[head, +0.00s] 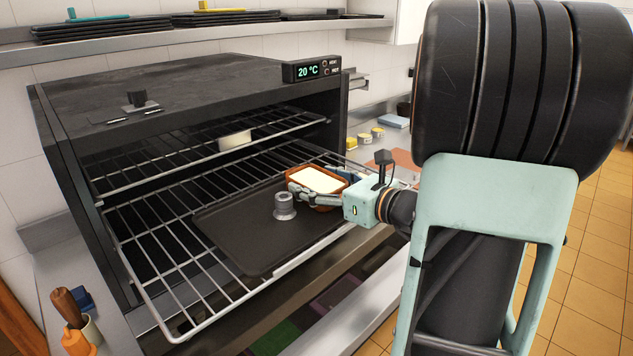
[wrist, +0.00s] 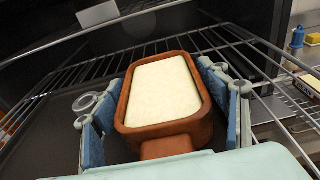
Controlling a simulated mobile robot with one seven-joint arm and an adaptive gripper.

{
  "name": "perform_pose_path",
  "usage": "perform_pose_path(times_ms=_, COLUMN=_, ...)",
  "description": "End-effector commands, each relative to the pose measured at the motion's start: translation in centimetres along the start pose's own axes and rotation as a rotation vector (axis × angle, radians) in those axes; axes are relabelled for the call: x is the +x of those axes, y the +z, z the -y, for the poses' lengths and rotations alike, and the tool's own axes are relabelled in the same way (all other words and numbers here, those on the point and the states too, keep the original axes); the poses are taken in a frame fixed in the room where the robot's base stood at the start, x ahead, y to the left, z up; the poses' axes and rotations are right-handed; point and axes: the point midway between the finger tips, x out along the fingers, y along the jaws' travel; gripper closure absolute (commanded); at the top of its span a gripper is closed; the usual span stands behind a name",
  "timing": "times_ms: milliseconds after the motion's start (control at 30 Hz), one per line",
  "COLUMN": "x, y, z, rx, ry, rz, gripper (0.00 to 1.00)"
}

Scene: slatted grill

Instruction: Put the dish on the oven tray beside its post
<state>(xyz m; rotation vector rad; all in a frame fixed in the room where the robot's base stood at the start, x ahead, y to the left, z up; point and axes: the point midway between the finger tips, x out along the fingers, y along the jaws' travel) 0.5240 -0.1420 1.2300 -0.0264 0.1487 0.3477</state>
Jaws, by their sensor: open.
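The dish (head: 319,180) is brown with a pale cream filling and a short handle toward me. It sits level at the right part of the dark oven tray (head: 235,235), just right of the short grey post (head: 284,207). In the wrist view the dish (wrist: 163,92) lies between the two blue-padded fingers of my gripper (wrist: 155,88), with narrow gaps at both sides. The post (wrist: 86,102) shows beyond the left finger. My gripper (head: 305,192) is open around the dish. The dish's underside is hidden, so its exact contact with the tray cannot be told.
The pulled-out wire rack (head: 165,245) holds the tray in the oven. The oven roof and side walls surround the back. Small yellow-lidded pots (head: 364,139) stand on the counter at right.

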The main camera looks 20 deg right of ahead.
Motion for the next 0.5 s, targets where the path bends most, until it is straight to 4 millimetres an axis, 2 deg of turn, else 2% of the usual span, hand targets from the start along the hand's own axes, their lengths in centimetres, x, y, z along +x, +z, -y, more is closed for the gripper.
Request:
perform_pose_path(times_ms=167, x=-2.9, y=0.0, z=0.2, rx=-0.001, ry=-0.006, rz=0.002, gripper=0.32)
perform_pose_path(times_ms=500, x=-9.9, y=0.0, z=0.1, rx=-0.001, ry=-0.004, rz=0.001, gripper=0.32)
